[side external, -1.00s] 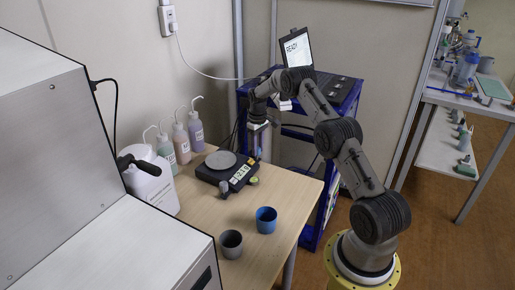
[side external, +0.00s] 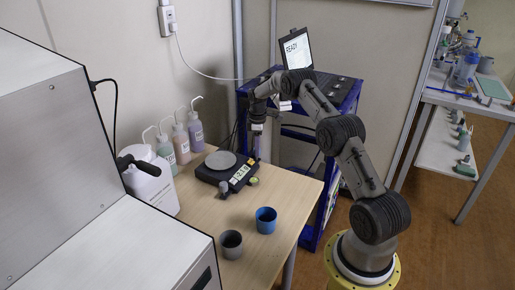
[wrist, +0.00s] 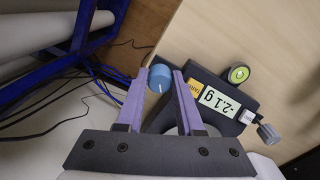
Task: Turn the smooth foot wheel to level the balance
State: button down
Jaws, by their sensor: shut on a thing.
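The balance (side external: 212,176) is a dark unit with a round grey pan (side external: 221,160) on the wooden table. Its display (wrist: 219,101) reads -2.1 g in the wrist view. My gripper (wrist: 160,80) points down at the balance's far corner, its purple fingers on either side of a blue foot wheel (wrist: 161,77) with a white mark. It is shut on that wheel, which looks smooth. A grey, ridged-looking foot wheel (wrist: 268,134) sits at another corner, clear of the fingers. A round yellow-green bubble level (wrist: 238,74) is beside the display; its bubble is too small to judge.
A grey cup (side external: 231,245) and a blue cup (side external: 266,221) stand in front of the balance. Several wash bottles (side external: 181,143) and a white jug (side external: 150,183) stand to its left. A blue cart (side external: 311,200) with a screen (side external: 296,48) is behind my gripper.

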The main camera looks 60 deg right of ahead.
dwell(0.4)
jog(key=c, duration=0.5)
grip_release()
jog(key=shift+c, duration=0.2)
notch_tip(320, 180, up, 14)
